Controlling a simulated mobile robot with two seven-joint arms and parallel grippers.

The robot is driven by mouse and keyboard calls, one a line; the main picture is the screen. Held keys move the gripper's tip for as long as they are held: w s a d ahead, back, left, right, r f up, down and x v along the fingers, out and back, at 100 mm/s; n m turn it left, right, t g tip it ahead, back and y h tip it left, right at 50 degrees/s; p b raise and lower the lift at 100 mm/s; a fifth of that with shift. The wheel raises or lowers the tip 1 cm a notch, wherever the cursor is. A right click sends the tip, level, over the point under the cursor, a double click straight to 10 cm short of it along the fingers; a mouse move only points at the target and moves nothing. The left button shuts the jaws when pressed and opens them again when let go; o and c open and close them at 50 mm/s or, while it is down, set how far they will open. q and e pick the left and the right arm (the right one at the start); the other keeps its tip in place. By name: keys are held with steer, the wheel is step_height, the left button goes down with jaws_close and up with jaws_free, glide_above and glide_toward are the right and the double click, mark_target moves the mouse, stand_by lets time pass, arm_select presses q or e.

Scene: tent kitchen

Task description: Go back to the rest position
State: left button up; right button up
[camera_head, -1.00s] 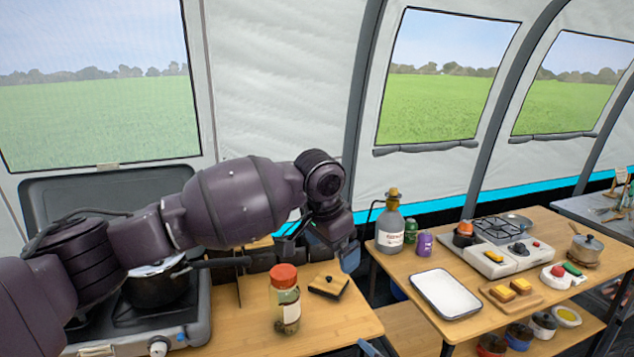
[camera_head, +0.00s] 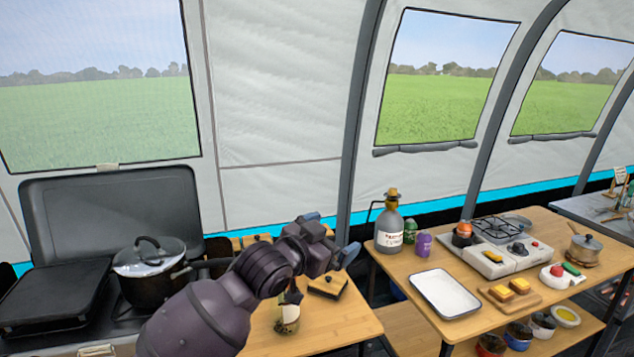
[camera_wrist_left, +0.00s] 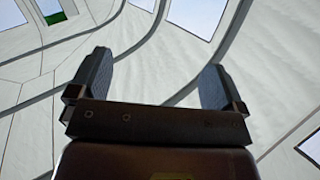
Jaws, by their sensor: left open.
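My left gripper (camera_head: 332,234) is at the middle of the head view, above the near wooden table and in front of the tent wall. Its two blue-grey fingers are apart, with nothing between them. In the left wrist view the open fingers (camera_wrist_left: 155,65) point toward the white tent wall and windows, and the space between them is empty. My left forearm rises from the bottom edge of the head view and hides part of the table. My right gripper is not in view.
A jar (camera_head: 287,326) stands partly hidden behind my arm, near a small wooden box (camera_head: 328,285). A lidded pot (camera_head: 150,285) sits on the stove at left. The right table (camera_head: 400,268) holds a bottle (camera_head: 389,230), a white tray (camera_head: 445,293) and a small stove (camera_head: 497,260).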

arm_select(q)
steer(key=s+a+f+n+t+y, duration=0.2)
steer(key=s+a+f+n+y, duration=0.15)
steer(key=s+a+f, duration=0.45)
steer(key=s+a+f+n+t+y, duration=0.2)
steer(key=s+a+f+n+y, duration=0.15)
steer(key=a+f, duration=0.9)
steer(key=s+a+f+n+g+y, duration=0.1)
steer(key=s+a+f+g+y, duration=0.1)
steer(key=s+a+f, duration=0.3)
steer(key=s+a+f+n+g+y, duration=0.2)
steer(key=s+a+f+g, duration=0.1)
steer(key=s+f, duration=0.8)
steer(key=s+a, duration=0.1)
steer(key=s, duration=0.4)
steer(key=shift+a+f, duration=0.35)
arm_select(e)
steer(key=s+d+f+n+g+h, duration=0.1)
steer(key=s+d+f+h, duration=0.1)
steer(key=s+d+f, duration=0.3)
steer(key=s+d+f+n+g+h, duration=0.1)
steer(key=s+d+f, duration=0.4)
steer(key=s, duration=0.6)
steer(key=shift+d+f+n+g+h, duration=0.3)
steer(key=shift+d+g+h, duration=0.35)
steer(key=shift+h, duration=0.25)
